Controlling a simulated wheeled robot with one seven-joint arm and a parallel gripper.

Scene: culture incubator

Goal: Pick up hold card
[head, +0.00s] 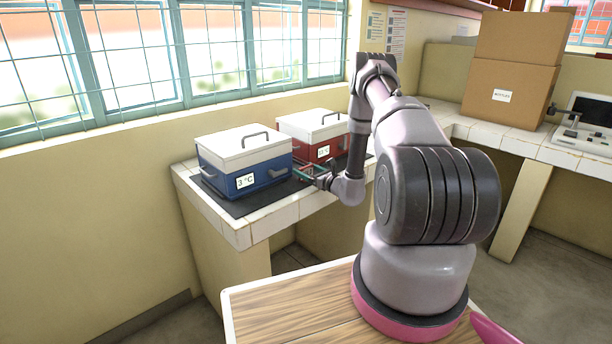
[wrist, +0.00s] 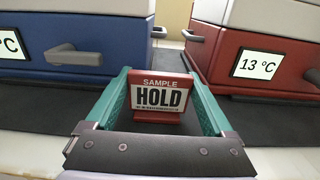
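The hold card (wrist: 160,98) is a small red stand with a white label reading "SAMPLE HOLD". It stands upright on the dark mat between the two boxes. My gripper (wrist: 160,80) has its teal fingers spread wide, one on each side of the card. The fingertips are very close to the card's side edges; I see no clear sign that they press on it. In the head view my gripper (head: 310,173) is low at the front of the counter, between the boxes, and the card is too small there to make out clearly.
A blue box (head: 245,172) labelled 3 °C stands to the left and a red box (head: 322,149) labelled 13 °C to the right, both with white lids and handles. They flank my gripper closely. The tiled counter (head: 262,229) has a bare front edge.

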